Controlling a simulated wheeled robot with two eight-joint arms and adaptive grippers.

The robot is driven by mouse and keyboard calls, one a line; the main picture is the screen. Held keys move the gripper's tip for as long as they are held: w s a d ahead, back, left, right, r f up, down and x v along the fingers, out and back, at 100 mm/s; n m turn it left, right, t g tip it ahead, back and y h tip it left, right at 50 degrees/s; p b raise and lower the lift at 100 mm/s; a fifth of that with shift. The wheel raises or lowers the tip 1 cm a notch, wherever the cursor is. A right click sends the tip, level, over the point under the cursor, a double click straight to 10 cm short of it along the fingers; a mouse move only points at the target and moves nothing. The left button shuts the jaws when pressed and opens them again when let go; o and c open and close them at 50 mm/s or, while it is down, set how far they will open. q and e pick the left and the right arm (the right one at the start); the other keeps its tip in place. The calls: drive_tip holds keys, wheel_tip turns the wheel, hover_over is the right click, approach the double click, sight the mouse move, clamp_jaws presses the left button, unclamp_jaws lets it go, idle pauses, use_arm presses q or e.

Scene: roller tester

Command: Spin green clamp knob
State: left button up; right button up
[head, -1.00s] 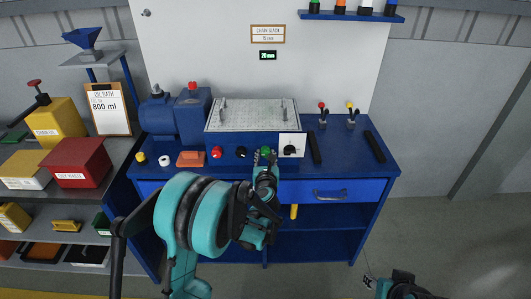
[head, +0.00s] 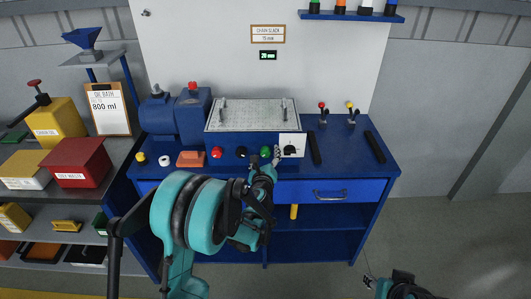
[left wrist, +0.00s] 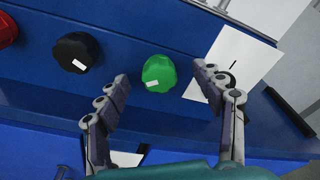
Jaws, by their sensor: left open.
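The green clamp knob (head: 265,152) sits on the blue front panel of the bench, between a black knob (head: 241,152) and the white dial plate (head: 292,141). In the left wrist view, the green knob (left wrist: 159,71) has a white mark at its lower left. My left gripper (head: 266,159) is open in front of it. In the left wrist view, the left gripper's fingers (left wrist: 161,73) stand apart on either side of the green knob, with visible gaps and no clear contact. My right gripper (head: 369,283) is at the bottom right, partly out of frame, and its opening is unclear.
A ridged metal cover (head: 252,115) lies behind the knobs. Black bars (head: 375,147) are to the right. A shelf with a red box (head: 80,164) stands left.

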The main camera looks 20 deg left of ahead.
use_arm(q)
drive_tip(key=v, duration=0.6)
idle(0.4)
